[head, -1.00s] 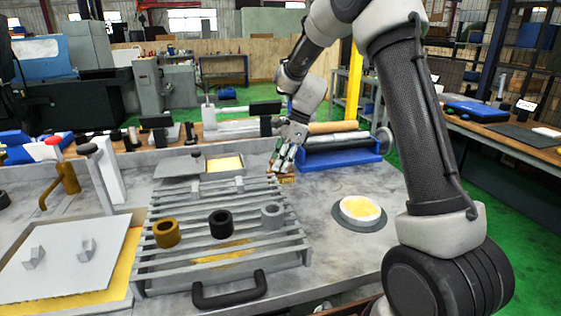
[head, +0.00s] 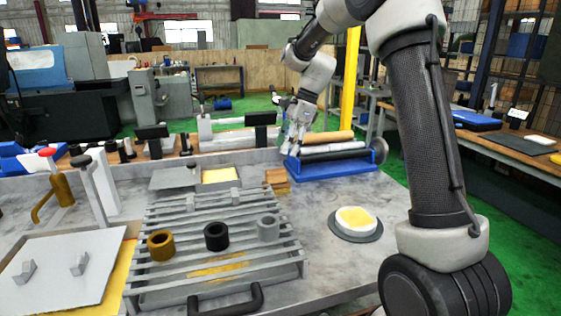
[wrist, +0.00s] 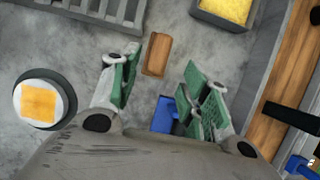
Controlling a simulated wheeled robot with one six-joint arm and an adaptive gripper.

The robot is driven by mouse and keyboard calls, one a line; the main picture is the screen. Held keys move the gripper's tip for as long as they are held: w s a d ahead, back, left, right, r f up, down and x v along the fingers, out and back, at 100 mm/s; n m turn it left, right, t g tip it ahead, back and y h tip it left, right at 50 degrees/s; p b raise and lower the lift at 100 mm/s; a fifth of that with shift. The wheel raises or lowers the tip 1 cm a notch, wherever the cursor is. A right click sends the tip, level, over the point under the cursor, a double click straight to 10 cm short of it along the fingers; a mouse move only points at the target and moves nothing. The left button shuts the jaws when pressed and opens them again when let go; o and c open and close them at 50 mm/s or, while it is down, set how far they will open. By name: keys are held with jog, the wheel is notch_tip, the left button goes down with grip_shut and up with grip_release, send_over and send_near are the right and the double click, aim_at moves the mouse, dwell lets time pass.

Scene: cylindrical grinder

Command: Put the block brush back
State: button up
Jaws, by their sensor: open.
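The block brush, a small brown wooden block (head: 277,178), lies on the grey bench top just behind the back right corner of the slatted rack. It also shows in the wrist view (wrist: 157,54), lying flat on the bench beyond the fingertips. Its bristles cannot be made out. My gripper (head: 294,146) is raised above the bench, behind and a little right of the brush. In the wrist view my gripper (wrist: 162,82) has its green-padded fingers wide apart, with nothing between them.
The slatted rack (head: 215,262) holds several rings. A shallow tray with a yellow pad (head: 222,175) stands left of the brush. A blue roller stand (head: 335,168) is to the right. A round dish with a yellow pad (head: 354,220) sits on the open right bench area.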

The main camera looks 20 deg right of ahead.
jog(key=s+d+r+n+t+h, duration=0.1)
jog(key=s+d+r+n, duration=0.3)
jog(key=s, duration=0.4)
jog(key=s+d+r+n+t+h, duration=0.1)
jog(key=s+d+r+n, duration=0.1)
jog(key=s+r+n, duration=0.5)
jog(key=s+d+f+n+t+h, duration=0.1)
jog(key=s+d+f+n, duration=0.1)
jog(key=s, duration=0.7)
jog(key=s+d+f+n+t+h, duration=0.1)
jog(key=s+d+f+n, duration=0.2)
jog(key=s, duration=0.7)
jog(key=shift+d+f+n+h, duration=0.15)
jog(key=shift+n+h, duration=0.15)
jog(key=shift+n, duration=0.7)
